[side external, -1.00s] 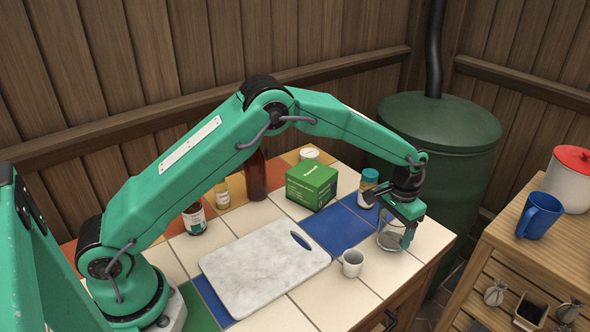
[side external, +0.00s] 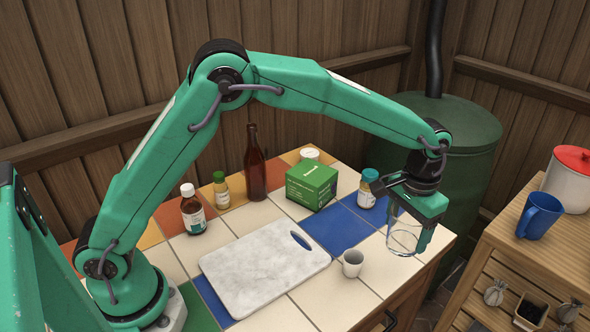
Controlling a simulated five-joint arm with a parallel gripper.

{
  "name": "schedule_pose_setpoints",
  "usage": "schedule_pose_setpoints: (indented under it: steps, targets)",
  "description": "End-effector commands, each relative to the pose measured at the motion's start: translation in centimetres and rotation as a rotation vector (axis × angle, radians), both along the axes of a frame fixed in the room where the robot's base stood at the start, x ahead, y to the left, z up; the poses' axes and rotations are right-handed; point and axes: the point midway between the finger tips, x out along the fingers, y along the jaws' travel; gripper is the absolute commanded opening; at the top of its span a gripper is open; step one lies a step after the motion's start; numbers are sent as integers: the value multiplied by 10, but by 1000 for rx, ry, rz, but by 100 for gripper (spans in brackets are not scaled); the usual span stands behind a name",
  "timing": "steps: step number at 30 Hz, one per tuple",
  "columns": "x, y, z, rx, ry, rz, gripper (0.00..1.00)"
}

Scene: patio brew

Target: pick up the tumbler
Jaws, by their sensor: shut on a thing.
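The clear glass tumbler (side external: 403,237) is near the right end of the tiled counter. My gripper (side external: 408,222) is shut on it from above, with a finger at its right side. The tumbler is upright or nearly so and looks raised a little above the tiles. Its upper part is partly hidden by my gripper.
A green box (side external: 311,186), a brown bottle (side external: 255,170) and a marble board (side external: 262,268) are further left. A blue mug (side external: 540,216) stands on the wooden shelf at right.

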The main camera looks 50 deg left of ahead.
Motion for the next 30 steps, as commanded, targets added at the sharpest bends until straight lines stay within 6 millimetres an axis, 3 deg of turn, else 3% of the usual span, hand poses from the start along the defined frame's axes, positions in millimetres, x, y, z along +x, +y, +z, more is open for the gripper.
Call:
schedule_pose_setpoints:
  steps: [9, 30]
  targets:
    - [-13, -13, 11, 0, -1, 0, 40]
    - [-16, -11, 14, -1, -2, 2, 40]
